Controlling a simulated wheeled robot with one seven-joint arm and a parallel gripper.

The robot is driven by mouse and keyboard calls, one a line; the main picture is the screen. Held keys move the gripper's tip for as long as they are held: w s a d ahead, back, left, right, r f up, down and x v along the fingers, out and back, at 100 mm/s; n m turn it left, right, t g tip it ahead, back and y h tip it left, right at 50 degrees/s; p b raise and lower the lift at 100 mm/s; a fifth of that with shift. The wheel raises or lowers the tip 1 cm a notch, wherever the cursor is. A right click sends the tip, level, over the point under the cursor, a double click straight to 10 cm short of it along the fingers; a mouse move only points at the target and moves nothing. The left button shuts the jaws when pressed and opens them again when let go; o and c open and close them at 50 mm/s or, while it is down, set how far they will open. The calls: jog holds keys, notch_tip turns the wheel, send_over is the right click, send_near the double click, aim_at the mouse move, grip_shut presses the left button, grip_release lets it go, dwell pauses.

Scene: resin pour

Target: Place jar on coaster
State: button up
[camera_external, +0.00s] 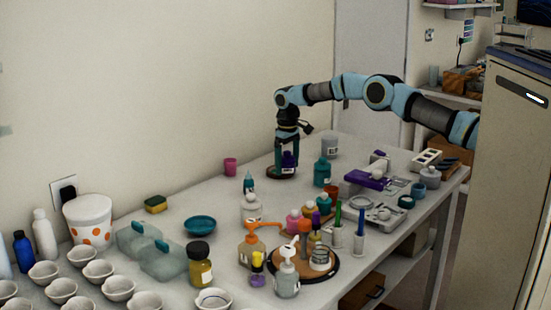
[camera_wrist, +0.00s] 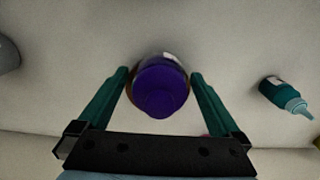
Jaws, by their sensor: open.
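The jar has a purple lid and a pale label and stands upright between the fingers of my gripper. It shows in the wrist view (camera_wrist: 160,90) from above and partly in the external view (camera_external: 288,158). Under it is a dark round coaster (camera_external: 273,174); a brown edge of it (camera_wrist: 129,92) shows left of the jar in the wrist view. My gripper (camera_external: 286,166) is low over the coaster, also in the wrist view (camera_wrist: 159,74), with green fingers open on both sides of the jar. Narrow gaps show between the fingers and the jar. The jar's base is mostly hidden.
A teal bottle (camera_external: 322,173) and a grey jar (camera_external: 329,147) stand right of my gripper. A teal dropper bottle (camera_external: 249,183) and a pink cup (camera_external: 231,165) are to the left. Several bottles crowd a round tray (camera_external: 330,274) in front. Table around the coaster is mostly clear.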

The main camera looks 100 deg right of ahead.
jog(key=shift+r, duration=0.1)
notch_tip(320, 180, up, 12)
jog(key=shift+b, duration=1.1)
jog(key=shift+w+a+r, duration=0.1)
jog(key=shift+a, duration=0.05)
jog(key=w+a+r+n, duration=0.1)
jog(key=w+a+n, duration=0.15)
jog(key=a, duration=1.15)
jog(key=w+a+r+n, duration=0.2)
jog(key=w+a, duration=0.2)
jog(key=a, duration=0.9)
jog(key=s+a+f+n+t, duration=0.1)
jog(key=s+a, duration=0.4)
jog(key=a, duration=0.4)
jog(key=s+a+f+n, duration=0.1)
jog(key=s+a, duration=0.5)
jog(key=a, duration=0.2)
jog(key=s+a+f, duration=0.1)
jog(key=s+a, duration=0.3)
jog(key=s, duration=0.3)
jog(key=s+a+f+n, duration=0.1)
jog(key=s+a+f, duration=0.1)
jog(key=s+a, duration=0.3)
jog(key=shift+s+f+t, duration=0.15)
jog(key=shift+s+t, duration=0.15)
jog(key=shift+s, duration=0.95)
